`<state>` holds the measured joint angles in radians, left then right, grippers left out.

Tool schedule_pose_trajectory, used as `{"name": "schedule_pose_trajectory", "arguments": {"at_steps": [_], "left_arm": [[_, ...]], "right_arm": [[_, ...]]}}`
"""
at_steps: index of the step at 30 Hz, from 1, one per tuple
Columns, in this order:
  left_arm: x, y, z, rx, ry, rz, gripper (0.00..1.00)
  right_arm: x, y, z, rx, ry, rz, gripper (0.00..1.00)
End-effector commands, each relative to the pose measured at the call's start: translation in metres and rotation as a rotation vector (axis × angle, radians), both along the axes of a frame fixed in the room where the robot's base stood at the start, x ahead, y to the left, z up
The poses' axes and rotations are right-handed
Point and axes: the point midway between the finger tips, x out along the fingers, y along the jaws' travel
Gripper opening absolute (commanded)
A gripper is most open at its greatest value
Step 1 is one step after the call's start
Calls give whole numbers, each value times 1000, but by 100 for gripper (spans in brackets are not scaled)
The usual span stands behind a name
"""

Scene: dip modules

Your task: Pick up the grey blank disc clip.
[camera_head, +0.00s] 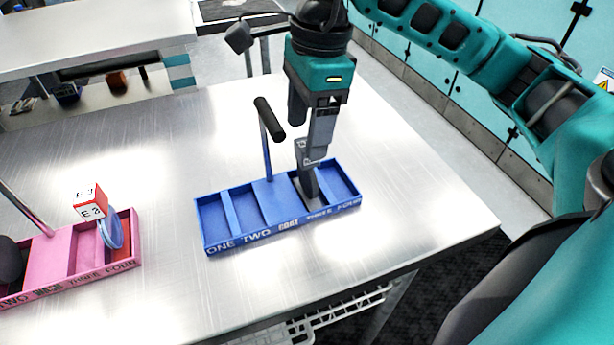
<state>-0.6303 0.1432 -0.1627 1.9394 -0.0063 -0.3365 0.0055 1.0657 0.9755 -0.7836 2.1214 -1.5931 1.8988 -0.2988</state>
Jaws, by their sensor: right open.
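The blue tray (218,245) stands on the metal table, with labelled compartments in a row. A grey piece that looks like the grey disc clip (309,186) stands upright in the THREE compartment. Its upper part lies right at my right gripper and is partly hidden by it. My right gripper (309,146) points down over that compartment, open, with its fingertips at the top of the grey piece. I cannot tell whether the fingers touch it. My left gripper is not in view.
The blue tray has an upright post with a black handle (269,118) left of my right gripper. A pink tray (75,284) at the left holds a blue disc (110,231) near a red and white cube (90,202). The table between the trays is clear.

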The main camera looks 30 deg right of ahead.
Motion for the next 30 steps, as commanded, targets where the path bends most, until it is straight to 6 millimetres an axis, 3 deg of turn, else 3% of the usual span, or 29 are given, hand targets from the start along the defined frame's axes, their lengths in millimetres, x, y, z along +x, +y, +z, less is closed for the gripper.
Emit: {"name": "schedule_pose_trajectory", "arguments": {"at_steps": [10, 19, 30], "left_arm": [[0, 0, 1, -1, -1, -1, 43], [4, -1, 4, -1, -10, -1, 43], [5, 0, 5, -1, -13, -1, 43]], "right_arm": [[2, -2, -46, 0, 3, 0, 70], [2, -1, -52, 0, 1, 0, 70], [2, -1, -51, 0, 1, 0, 36]]}}
